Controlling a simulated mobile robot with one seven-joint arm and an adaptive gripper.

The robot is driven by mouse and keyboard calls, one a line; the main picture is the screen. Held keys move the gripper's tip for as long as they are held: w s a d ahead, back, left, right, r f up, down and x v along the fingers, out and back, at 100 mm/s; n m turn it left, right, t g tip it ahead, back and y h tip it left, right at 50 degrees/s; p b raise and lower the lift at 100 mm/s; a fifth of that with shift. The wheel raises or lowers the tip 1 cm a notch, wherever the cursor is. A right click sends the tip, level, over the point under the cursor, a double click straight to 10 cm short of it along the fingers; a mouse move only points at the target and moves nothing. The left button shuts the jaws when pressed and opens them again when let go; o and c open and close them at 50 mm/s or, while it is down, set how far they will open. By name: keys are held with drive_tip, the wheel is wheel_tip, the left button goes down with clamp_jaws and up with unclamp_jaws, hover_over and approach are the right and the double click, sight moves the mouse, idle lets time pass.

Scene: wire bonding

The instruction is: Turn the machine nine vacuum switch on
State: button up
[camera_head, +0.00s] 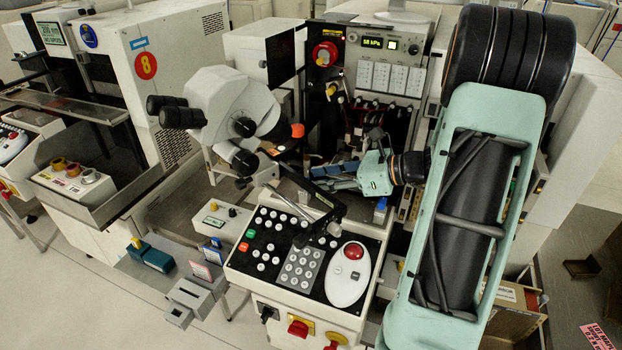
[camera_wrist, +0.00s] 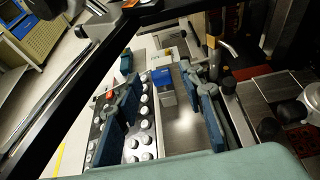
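The machine in the middle of the head view (camera_head: 262,312) has a sloped black button panel and a lit kPa readout (camera_head: 378,43). I see no readable "nine" or vacuum label, so I cannot tell for sure which control is the vacuum switch. A small blue-topped grey part (camera_head: 381,208) stands right of the panel; in the wrist view a blue-topped block (camera_wrist: 162,77) shows between my fingers, beyond them. My gripper (camera_head: 335,176) is above the panel's back edge. In the wrist view my gripper (camera_wrist: 158,95) has its blue-padded fingers apart, with nothing held.
Machine 8 (camera_head: 146,66) stands left.

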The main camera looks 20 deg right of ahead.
drive_tip(key=v, duration=0.9)
drive_tip(key=shift+s+d, duration=0.2)
drive_tip(key=shift+d, duration=0.1)
drive_tip(key=shift+r, duration=0.1)
